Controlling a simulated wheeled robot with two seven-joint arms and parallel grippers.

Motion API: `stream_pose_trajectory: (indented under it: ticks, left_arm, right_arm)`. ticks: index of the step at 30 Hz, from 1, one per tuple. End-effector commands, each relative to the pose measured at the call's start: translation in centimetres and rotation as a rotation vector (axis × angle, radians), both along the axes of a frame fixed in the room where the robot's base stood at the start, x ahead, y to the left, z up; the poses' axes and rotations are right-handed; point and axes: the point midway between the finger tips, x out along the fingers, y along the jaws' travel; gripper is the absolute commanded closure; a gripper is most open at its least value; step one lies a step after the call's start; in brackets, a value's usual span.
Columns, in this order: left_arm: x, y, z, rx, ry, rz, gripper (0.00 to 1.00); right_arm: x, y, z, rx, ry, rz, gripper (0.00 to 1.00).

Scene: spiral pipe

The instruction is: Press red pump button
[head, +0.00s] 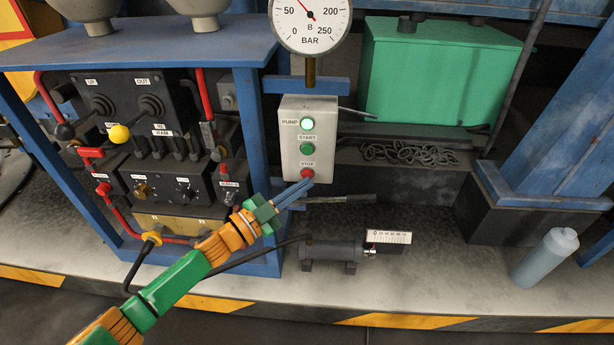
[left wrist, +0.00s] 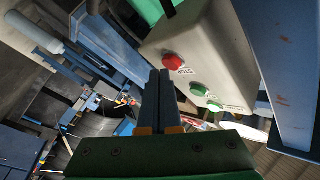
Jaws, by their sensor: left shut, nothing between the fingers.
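The pump control box (head: 321,137) is a light grey panel below the pressure gauge. It carries a lit pale-green pump lamp (head: 307,123), a green start button (head: 307,149) and the red stop button (head: 307,173). My left gripper (head: 309,182) is shut and empty, its blue fingertips at or just below the red button in the head view. In the left wrist view the red button (left wrist: 174,61) lies just beyond and right of the shut fingers (left wrist: 159,75). I cannot tell whether they touch. My right gripper is not in view.
A blue-framed valve panel (head: 150,140) with levers stands at left. The gauge (head: 311,22) is above the box. A green tank (head: 440,75) and a chain (head: 410,154) are at right.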

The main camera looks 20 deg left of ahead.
Motion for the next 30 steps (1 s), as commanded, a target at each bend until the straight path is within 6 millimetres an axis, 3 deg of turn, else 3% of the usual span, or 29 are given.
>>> stream_pose_trajectory:
  ticks: [30]
  left_arm:
    - [0.77, 0.16, 0.01, 0.000, 0.000, 0.000, 1.00]
  right_arm:
    - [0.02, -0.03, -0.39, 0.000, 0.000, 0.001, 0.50]
